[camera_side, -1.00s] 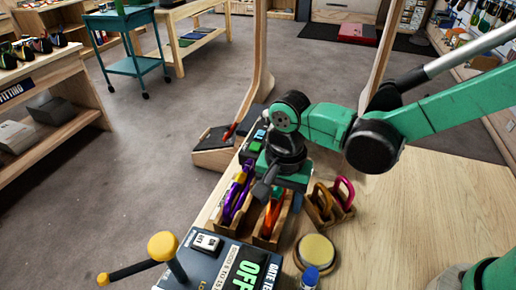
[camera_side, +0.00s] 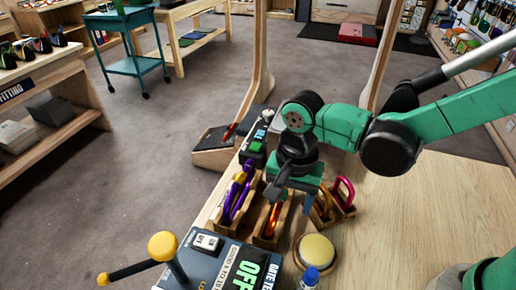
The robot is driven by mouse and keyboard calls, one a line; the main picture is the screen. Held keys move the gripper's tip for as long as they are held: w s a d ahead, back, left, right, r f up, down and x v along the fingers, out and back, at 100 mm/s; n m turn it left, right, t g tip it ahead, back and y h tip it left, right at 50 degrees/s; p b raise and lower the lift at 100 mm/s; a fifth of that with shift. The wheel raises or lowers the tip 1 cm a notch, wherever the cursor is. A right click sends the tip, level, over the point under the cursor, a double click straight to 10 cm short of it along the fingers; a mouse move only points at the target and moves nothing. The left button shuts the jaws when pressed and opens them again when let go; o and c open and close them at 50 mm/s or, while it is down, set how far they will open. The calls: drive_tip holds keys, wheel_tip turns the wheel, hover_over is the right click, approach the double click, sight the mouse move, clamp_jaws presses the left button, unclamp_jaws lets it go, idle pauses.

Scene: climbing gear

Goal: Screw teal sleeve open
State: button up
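My gripper (camera_side: 291,192) hangs over the wooden carabiner holders, above and just right of an orange carabiner (camera_side: 272,219). Its fingertips are small and dark here, so the gap between them is unclear. The orange carabiner stands in a wooden holder (camera_side: 262,241), partly hidden by my gripper. Purple carabiners (camera_side: 231,201) stand in the holder to its left. A gold carabiner (camera_side: 323,201) and a pink carabiner (camera_side: 346,188) stand in a holder to the right, partly covered by my gripper. I cannot make out a teal sleeve on any carabiner.
A dark panel (camera_side: 207,268) with a white switch (camera_side: 206,242) and a yellow-knobbed lever (camera_side: 163,246) is at the front. A round yellow-topped button (camera_side: 317,248) and a blue-capped item (camera_side: 310,275) stand beside it.

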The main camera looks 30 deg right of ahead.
drive_tip(key=shift+r, duration=1.2)
drive_tip(key=shift+w+a, duration=0.8)
drive_tip(key=shift+s+d+f, duration=0.15)
drive_tip(key=shift+d+f, duration=0.05)
drive_tip(key=shift+f, duration=0.5)
drive_tip(key=shift+s+d+f, duration=0.1)
drive_tip(key=shift+d+f, duration=0.05)
drive_tip(key=shift+f, duration=0.55)
drive_tip(key=shift+s+d, duration=0.5)
drive_tip(key=shift+d, duration=0.05)
drive_tip(key=shift+r, duration=0.15)
